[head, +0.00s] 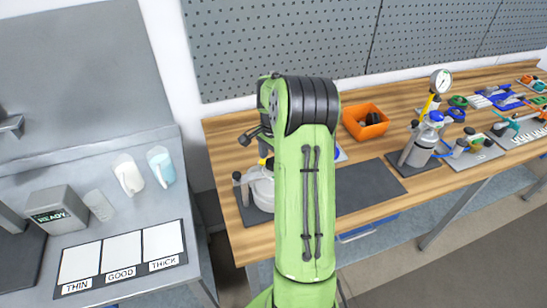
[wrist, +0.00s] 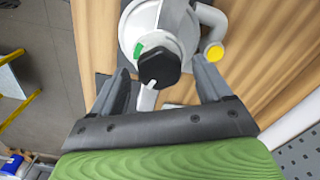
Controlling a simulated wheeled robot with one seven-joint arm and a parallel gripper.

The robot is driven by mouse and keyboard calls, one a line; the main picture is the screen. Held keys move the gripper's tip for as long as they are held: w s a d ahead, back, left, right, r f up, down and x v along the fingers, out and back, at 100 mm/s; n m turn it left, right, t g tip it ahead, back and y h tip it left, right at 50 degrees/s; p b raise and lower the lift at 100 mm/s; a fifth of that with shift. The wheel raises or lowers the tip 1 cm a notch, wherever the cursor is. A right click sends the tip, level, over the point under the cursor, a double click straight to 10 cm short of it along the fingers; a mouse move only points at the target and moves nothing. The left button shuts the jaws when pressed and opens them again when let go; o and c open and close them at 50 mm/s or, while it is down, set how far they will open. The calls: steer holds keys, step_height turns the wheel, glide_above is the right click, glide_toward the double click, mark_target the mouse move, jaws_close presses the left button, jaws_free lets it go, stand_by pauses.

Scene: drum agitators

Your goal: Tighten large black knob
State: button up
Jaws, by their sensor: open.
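In the wrist view, a large black faceted knob (wrist: 159,66) sits on a round white drum-like device (wrist: 158,22) with a green mark beside the knob. A white lever or tab sticks out below the knob. My gripper (wrist: 160,74) is open, with one finger to the left of the knob and one to the right. Both fingers look clear of it, with gaps on each side; the depth between them and the knob is hard to judge. In the head view, the white device (head: 262,190) is partly hidden behind my green arm, and my gripper cannot be made out.
A yellow-capped pipe (wrist: 214,52) curves off the device's right side. The wooden bench (head: 222,135) also holds an orange bin (head: 365,121), a grey canister with a gauge (head: 424,142) and several tools. A grey side table (head: 30,160) stands left, with a floor gap between.

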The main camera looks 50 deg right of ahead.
step_height(320, 180, up, 16)
steer(key=p, duration=0.1)
steer(key=shift+f+p, duration=0.15)
steer(key=shift+p, duration=0.25)
